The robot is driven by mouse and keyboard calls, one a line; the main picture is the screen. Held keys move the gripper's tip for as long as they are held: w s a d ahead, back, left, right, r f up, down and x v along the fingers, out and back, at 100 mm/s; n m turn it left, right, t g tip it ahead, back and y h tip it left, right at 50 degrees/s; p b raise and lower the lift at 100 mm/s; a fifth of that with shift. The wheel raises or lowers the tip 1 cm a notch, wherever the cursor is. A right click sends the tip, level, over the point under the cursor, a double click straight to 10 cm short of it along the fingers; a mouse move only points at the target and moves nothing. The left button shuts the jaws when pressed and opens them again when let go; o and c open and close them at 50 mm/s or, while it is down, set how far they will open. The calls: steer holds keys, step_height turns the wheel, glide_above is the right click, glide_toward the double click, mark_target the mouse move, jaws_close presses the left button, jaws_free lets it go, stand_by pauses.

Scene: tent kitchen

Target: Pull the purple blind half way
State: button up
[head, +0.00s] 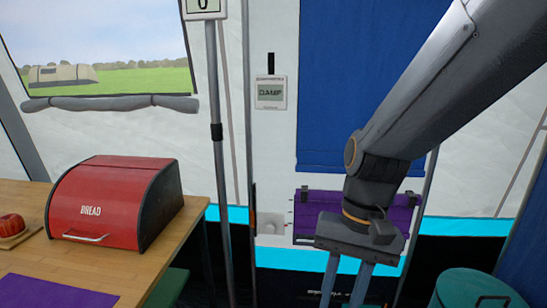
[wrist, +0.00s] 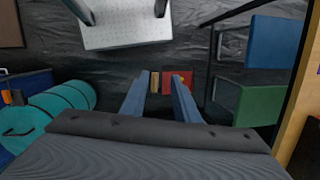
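A purple panel (head: 320,204), which looks like the purple blind, hangs low on the tent wall below a tall blue panel (head: 352,75). A dark edge or rod runs along its lower part. My arm and gripper cover much of its middle and right side. My gripper (head: 345,290) points down in front of it, with two fingers apart and nothing visible held. In the wrist view the open gripper (wrist: 160,90) looks down on the dark floor, and the purple blind does not clearly show there.
A wooden table (head: 150,270) at left carries a red bread box (head: 95,215) and a purple mat (head: 45,292). A grey pole (head: 218,160) stands beside it. A teal roll (wrist: 60,105), blue seat (wrist: 275,45) and green seat (wrist: 258,105) flank the floor below.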

steer(key=s+d+r+n+t+h+p, duration=0.1)
steer(key=d+r+p, duration=0.6)
steer(key=p, duration=0.8)
step_height(320, 180, up, 3)
steer(key=shift+s+d+f+n+t+h, duration=0.15)
steer(key=shift+s+d+n+t+h, duration=0.25)
steer(key=shift+n, duration=0.5)
steer(key=shift+d+p, duration=0.1)
steer(key=shift+p, duration=0.2)
steer(key=c, duration=0.6)
jaws_close()
